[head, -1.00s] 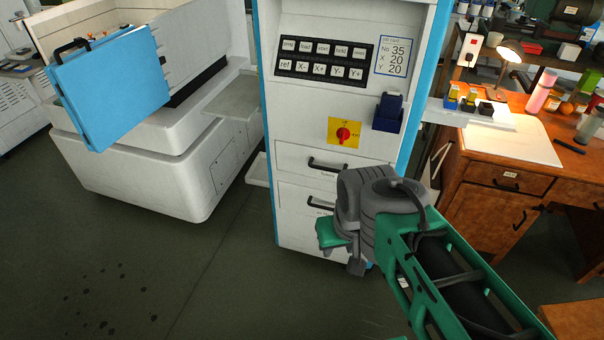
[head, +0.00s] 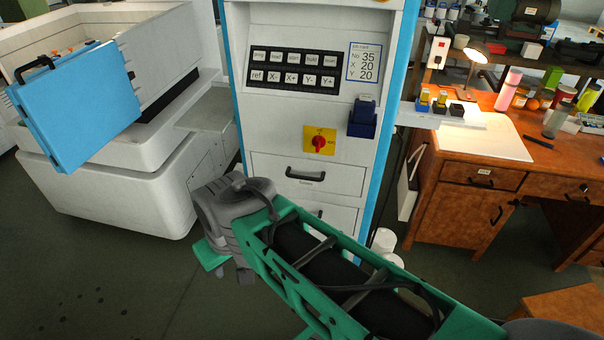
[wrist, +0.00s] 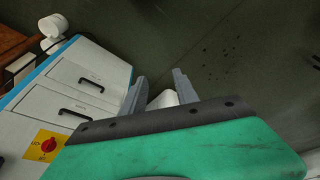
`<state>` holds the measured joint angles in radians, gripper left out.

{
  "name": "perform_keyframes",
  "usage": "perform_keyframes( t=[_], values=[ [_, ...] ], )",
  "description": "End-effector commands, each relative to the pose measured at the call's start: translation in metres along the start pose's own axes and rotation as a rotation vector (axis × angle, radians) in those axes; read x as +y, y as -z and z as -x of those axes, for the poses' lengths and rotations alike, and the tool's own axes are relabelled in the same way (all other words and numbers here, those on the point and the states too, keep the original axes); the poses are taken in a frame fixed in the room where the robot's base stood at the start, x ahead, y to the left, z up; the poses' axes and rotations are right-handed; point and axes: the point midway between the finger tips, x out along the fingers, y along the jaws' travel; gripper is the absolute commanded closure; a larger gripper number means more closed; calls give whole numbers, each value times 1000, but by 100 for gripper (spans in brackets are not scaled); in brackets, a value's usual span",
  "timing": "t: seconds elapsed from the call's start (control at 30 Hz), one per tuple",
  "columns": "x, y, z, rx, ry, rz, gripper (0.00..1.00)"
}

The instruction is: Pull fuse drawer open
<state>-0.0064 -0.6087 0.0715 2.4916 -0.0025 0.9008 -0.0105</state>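The white cabinet with blue edges (head: 270,130) has two drawers one above the other, both shut. The lower drawer (head: 345,213) is partly hidden by my arm. In the wrist view the upper handle (wrist: 75,114) and lower handle (wrist: 91,85) lie left of my gripper (wrist: 159,92). Its fingers are apart, with nothing held between them. In the head view my wrist is low, left of the drawers, and hides the fingertips.
A red rotary switch on a yellow plate (head: 319,141) and a dark blue holder (head: 362,122) sit above the drawers. A white machine (head: 110,190) stands left, a wooden desk (head: 460,200) right. Dark floor (head: 90,270) is free at front left.

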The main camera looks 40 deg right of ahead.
Motion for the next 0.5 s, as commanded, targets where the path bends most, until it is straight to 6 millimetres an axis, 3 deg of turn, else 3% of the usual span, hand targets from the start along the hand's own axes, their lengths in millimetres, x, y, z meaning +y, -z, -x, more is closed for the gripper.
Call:
perform_keyframes(
  t=[0.13,0.27,0.4,0.47,0.5],
  values=[
    [11,26,-53,100,3,131,64],
    [46,84,-135,333,-53,407,64],
    [117,148,-207,617,-280,711,64],
    [156,164,-230,710,-434,814,64],
    [186,171,-243,758,-554,871,64]
  ],
)
